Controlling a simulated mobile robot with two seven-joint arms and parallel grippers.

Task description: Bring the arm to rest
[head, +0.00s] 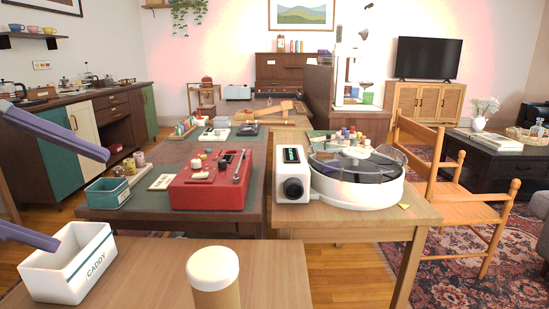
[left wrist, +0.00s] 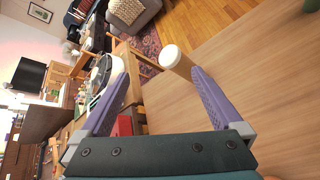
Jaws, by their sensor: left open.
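My left gripper (head: 83,200) comes in at the left edge of the head view, with its two purple fingers spread wide and nothing between them. The lower finger shows above the white caddy (head: 68,278), which stands on the near wooden table. I cannot tell whether that finger touches its rim. In the left wrist view the open gripper (left wrist: 160,76) faces across the tabletop, and a white-lidded jar (left wrist: 174,59) appears near one fingertip. The same jar (head: 214,280) stands upright right of the caddy in the head view. My right gripper is not in view.
The near table (head: 272,270) is clear right of the jar. Behind it are a red box-like device (head: 208,190), a teal bin (head: 107,193) and a white round machine (head: 357,190). A wooden chair (head: 465,205) stands at the right.

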